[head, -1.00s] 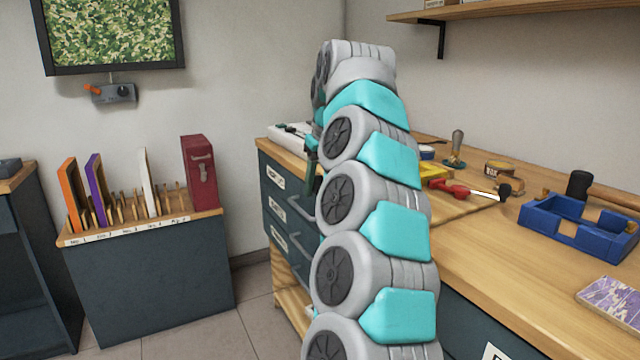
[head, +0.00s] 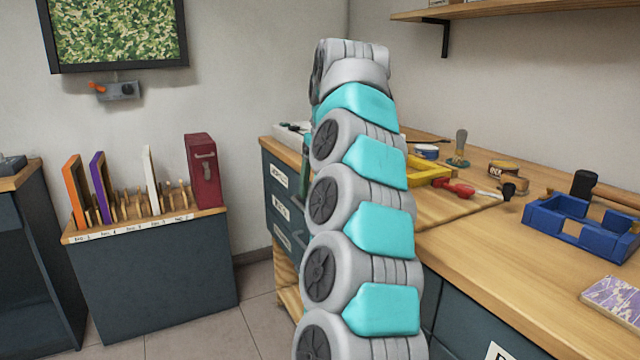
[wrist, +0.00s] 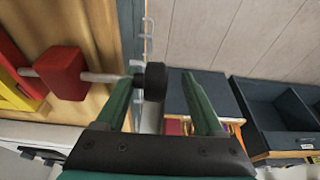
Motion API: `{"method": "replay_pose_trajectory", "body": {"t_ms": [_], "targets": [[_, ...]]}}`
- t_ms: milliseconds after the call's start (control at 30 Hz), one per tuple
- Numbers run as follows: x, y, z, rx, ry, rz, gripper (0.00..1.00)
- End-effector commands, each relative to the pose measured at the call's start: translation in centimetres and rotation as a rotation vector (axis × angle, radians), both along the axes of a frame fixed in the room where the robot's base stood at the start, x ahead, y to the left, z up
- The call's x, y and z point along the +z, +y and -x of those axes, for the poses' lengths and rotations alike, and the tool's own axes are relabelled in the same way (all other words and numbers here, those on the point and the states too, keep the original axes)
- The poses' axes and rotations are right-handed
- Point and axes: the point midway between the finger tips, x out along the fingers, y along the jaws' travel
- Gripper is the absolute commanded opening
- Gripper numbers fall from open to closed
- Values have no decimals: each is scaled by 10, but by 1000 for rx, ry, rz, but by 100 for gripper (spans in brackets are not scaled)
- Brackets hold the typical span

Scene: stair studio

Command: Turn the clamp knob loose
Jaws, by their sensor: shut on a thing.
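The clamp shows in the wrist view as a red block (wrist: 67,74) on a pale metal bar (wrist: 105,77), over the wooden bench top. A black round clamp knob (wrist: 155,80) is at the bar's right end, by the bench edge. My gripper (wrist: 168,88) has its two green fingers on either side of the knob, the knob lying close against the left finger. In the head view my arm hides the knob and most of the gripper.
The bench (head: 470,235) carries a yellow tray (head: 430,170), a red-handled tool (head: 458,189) and a blue holder (head: 575,228). A low cabinet (head: 150,285) with upright boards and a red case (head: 203,170) stands left. Floor shows between cabinet and bench.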

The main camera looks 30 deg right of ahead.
Motion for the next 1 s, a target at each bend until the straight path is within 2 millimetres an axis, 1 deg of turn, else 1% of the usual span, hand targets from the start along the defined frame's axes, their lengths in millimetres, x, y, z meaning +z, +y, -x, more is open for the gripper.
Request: {"method": "replay_pose_trajectory", "body": {"t_ms": [767, 867, 1000], "targets": [[2, -3, 0, -5, -5, 2, 60], [4, -2, 3, -5, -6, 1, 60], [12, 0, 11, -2, -8, 0, 60]]}}
